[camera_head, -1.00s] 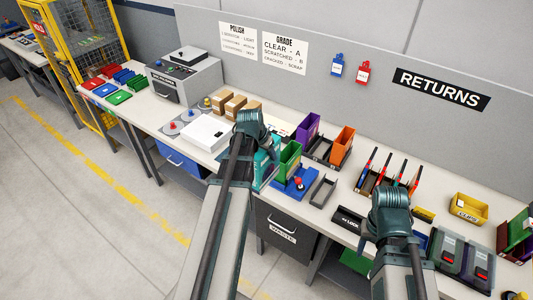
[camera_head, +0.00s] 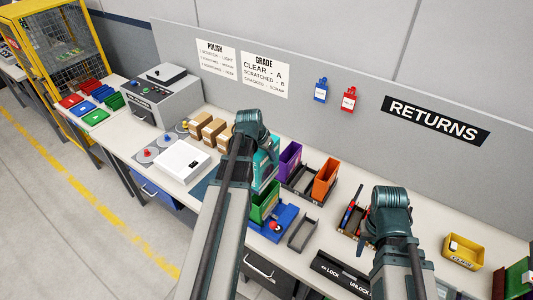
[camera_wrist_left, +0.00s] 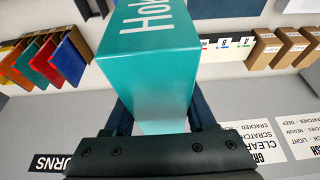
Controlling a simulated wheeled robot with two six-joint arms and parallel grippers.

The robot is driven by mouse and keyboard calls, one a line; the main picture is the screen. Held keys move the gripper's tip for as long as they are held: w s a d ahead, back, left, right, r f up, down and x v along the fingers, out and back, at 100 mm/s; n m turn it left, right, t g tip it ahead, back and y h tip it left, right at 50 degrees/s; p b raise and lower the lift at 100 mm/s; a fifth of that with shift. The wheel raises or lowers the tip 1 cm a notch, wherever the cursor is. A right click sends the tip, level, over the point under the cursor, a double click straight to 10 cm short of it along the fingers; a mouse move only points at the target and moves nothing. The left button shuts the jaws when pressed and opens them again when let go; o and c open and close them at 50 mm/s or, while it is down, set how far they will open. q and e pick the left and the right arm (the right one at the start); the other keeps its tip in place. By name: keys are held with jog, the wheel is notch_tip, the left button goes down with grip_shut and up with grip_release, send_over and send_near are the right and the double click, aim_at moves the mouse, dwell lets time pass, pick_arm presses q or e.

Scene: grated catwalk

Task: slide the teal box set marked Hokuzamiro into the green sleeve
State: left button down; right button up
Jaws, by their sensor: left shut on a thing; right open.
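My left gripper (camera_wrist_left: 160,118) is shut on the teal box set (camera_wrist_left: 155,55), with white lettering starting "Ho" on its face in the left wrist view. In the head view the teal box (camera_head: 266,160) shows only partly behind my left gripper (camera_head: 250,140). The green sleeve (camera_head: 264,202) stands upright in a blue fixture (camera_head: 274,225) with a red knob, just in front of and below the held box; the two look apart, though my arm hides part of the sleeve. My right gripper (camera_head: 385,235) is open over the right part of the bench, with no object seen in it.
A purple sleeve (camera_head: 289,160) and an orange sleeve (camera_head: 326,178) stand in dark trays behind. An empty grey tray (camera_head: 303,233) lies right of the fixture. A white device (camera_head: 182,161) and several brown cartons (camera_head: 213,132) are on the left. A yellow bin (camera_head: 463,252) is at right.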

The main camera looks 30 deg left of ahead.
pick_arm(q)
jog(key=shift+s, duration=0.3)
jog(key=shift+b+x, duration=1.05)
jog(key=shift+s+f+b, duration=0.3)
jog(key=shift+f+b, duration=0.5)
jog(key=shift+f, duration=0.05)
jog(key=shift+f+b, duration=0.6)
jog(key=shift+r, duration=0.1)
